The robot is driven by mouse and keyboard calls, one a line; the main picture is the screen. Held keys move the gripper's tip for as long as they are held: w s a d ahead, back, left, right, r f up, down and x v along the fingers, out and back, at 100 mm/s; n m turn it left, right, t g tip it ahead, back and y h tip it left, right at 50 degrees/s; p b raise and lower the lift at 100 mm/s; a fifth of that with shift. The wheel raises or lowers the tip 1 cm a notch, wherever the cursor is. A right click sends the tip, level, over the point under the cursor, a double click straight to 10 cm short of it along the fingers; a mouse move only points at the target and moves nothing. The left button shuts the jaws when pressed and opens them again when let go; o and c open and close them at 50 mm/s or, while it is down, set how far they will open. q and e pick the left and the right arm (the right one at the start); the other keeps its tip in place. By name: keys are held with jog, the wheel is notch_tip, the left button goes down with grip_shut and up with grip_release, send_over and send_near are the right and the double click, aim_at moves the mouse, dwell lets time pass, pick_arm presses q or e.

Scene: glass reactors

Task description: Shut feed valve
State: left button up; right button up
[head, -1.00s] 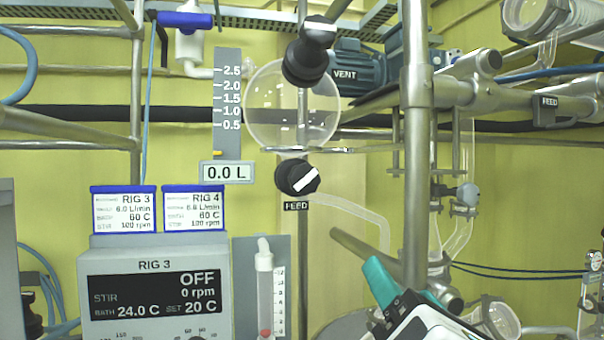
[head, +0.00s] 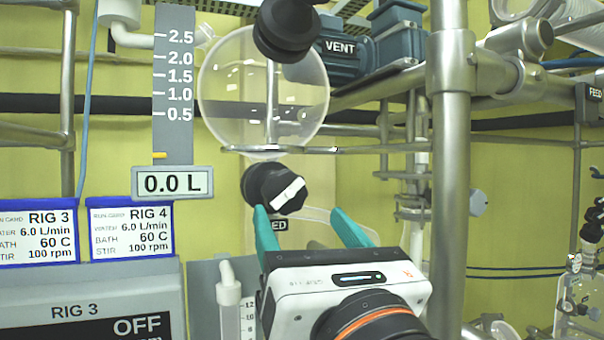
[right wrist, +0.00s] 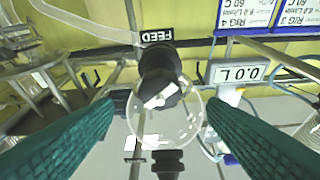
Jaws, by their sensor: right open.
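The feed valve is a black round knob (head: 277,188) with a white bar that slants up to the right, below the clear glass vessel (head: 225,100). Its FEED label (head: 279,226) is partly hidden by a finger. My right gripper (head: 308,225) is open, with its teal fingers pointing toward the knob from just below and to the right. In the right wrist view the knob (right wrist: 160,78) is seen between the two spread fingers (right wrist: 161,103), with a gap on each side. I see no contact. My left gripper is out of view.
A thick metal post (head: 451,180) stands close right of my right gripper. A display reading 0.0 L (head: 173,183) is left of the knob. A white syringe-like tube (head: 229,295) stands below left.

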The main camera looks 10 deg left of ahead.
aim_at(287, 196)
jog(key=p+x, duration=0.2)
jog(key=x, duration=0.1)
jog(key=shift+w+r, duration=0.1)
jog(key=shift+r, duration=0.4)
jog(key=x, duration=0.1)
jog(key=p+x, duration=0.1)
jog(key=x, duration=0.1)
jog(key=p+x, duration=0.1)
jog(key=shift+w+a+f, duration=0.25)
jog(key=shift+w+a, duration=0.05)
jog(key=shift+w, duration=0.1)
jog(key=shift+w+a+r, duration=0.2)
jog(key=shift+w+a, duration=0.1)
jog(key=shift+w, duration=0.1)
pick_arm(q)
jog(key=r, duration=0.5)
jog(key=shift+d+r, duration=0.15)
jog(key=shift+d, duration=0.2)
pick_arm(e)
jog(key=shift+c, duration=0.5)
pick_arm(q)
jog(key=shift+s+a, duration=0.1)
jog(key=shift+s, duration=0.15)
pick_arm(e)
jog(key=c, duration=0.9)
